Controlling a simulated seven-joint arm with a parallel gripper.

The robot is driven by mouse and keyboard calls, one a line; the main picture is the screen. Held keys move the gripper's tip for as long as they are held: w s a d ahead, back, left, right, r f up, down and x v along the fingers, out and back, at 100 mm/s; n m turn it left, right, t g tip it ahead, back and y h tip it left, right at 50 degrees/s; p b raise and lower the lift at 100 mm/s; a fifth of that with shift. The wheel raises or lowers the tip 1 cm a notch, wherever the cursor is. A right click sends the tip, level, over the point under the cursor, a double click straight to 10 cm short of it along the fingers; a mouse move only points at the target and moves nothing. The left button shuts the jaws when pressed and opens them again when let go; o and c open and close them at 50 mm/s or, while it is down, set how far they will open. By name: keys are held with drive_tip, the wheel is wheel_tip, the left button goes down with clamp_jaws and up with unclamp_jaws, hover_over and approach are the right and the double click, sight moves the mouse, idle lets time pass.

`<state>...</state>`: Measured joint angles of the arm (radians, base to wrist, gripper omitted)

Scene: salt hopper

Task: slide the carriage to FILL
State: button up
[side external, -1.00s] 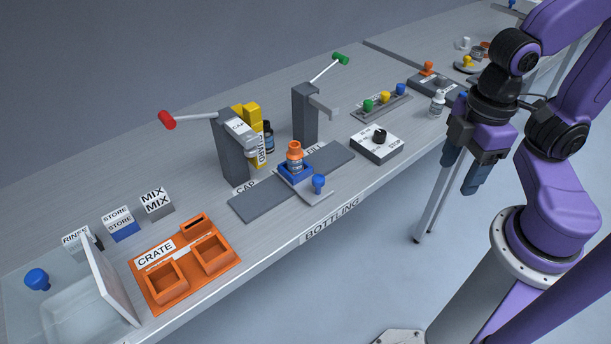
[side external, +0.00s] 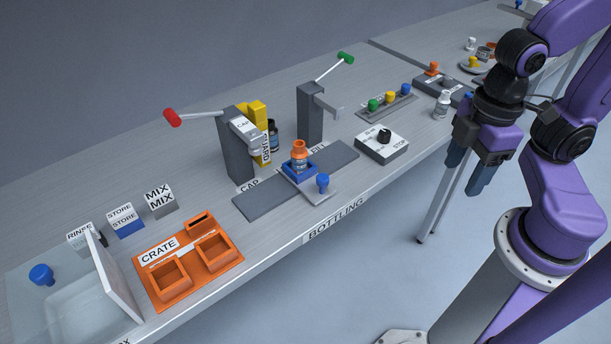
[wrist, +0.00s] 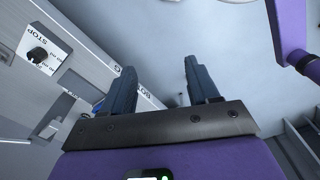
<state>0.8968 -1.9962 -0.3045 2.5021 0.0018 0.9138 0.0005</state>
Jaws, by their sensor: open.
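The carriage (side external: 321,196) is a grey plate with a blue nest (side external: 287,175) and an upright blue knob (side external: 322,180) at its front. It sits near the middle of the dark grey track (side external: 262,203), between the CAP label (side external: 249,185) and the FILL label (side external: 319,149). A bottle with an orange top (side external: 299,150) stands upright in the nest. My gripper (side external: 464,178) is open and empty, off the front edge of the bench, well to the right of the carriage. In the wrist view, my gripper (wrist: 159,68) has bare floor between its fingers.
A capping post (side external: 236,150) with a red-ended lever and a filling post (side external: 309,115) with a green-ended lever stand behind the track. A dial box (side external: 381,147) sits right of the track. An orange crate (side external: 192,262) lies left. Space in front of the bench is free.

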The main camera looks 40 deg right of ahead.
wheel_tip(320, 180, up, 4)
drive_tip(key=m, duration=0.5)
hover_over(324, 176)
wheel_tip(324, 176, down, 18)
drive_tip(key=shift+s+a+r, duration=0.1)
drive_tip(key=shift+r, duration=0.1)
drive_tip(key=shift+c, duration=0.4)
clamp_jaws()
